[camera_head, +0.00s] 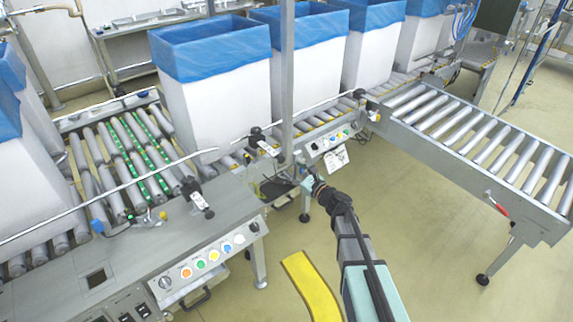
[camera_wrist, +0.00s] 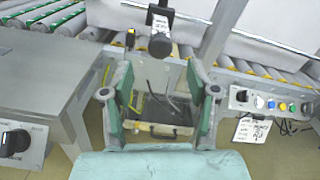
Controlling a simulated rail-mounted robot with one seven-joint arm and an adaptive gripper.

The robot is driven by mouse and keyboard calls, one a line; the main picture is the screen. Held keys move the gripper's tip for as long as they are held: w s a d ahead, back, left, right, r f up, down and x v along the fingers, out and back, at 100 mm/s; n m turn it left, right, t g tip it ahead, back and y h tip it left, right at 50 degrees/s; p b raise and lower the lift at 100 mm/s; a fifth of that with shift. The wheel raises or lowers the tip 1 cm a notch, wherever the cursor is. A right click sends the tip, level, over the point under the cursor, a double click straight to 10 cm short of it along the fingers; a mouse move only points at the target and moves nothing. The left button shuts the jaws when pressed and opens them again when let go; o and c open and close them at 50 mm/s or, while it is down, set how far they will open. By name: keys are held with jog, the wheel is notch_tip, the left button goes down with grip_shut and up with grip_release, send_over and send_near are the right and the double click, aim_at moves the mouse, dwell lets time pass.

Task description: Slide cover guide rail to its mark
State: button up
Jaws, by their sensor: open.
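The guide rail (camera_head: 110,190) is a thin shiny rod along the front of the conveyor at left. A similar rod (camera_head: 325,106) runs on beyond it to the right. Black-knobbed clamps with white labels stand along this line: a near clamp (camera_head: 198,196), a middle clamp (camera_head: 262,142) and a far one (camera_head: 369,106). My gripper (camera_head: 307,184) is open and empty, in front of the conveyor, to the right of and below the middle clamp. In the wrist view a black knob (camera_wrist: 160,44) with a white label shows beyond my open gripper (camera_wrist: 160,88), apart from it. No position mark is clearly readable.
White boxes with blue liners (camera_head: 215,95) stand on the rollers behind the rail. A metal post (camera_head: 287,80) rises close to my gripper. Button panels (camera_head: 210,255) and (camera_head: 335,140) flank it. A roller conveyor (camera_head: 470,140) extends right.

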jog(key=v, duration=0.5)
dwell(0.4)
jog(key=s+d+f+n+g+h, duration=0.1)
jog(key=s+f+n+g+h, duration=0.3)
jog(key=s+f+n+g, duration=1.3)
jog(key=s+d+f+n+g+h+p, duration=0.1)
jog(key=s+d+f, duration=0.3)
jog(key=s, duration=0.8)
jog(key=s+d+f+n+g+h, duration=0.1)
jog(key=s+d+f+n+h, duration=0.3)
jog(key=s, duration=0.9)
jog(key=s+d+f+n+g+h+p, duration=0.1)
jog(key=s+d+f+n+h, duration=0.1)
jog(key=s+d+f, duration=0.4)
jog(key=s+f+h, duration=0.1)
jog(key=s+f, duration=0.2)
jog(key=s, duration=0.4)
jog(key=shift+n+p, duration=0.3)
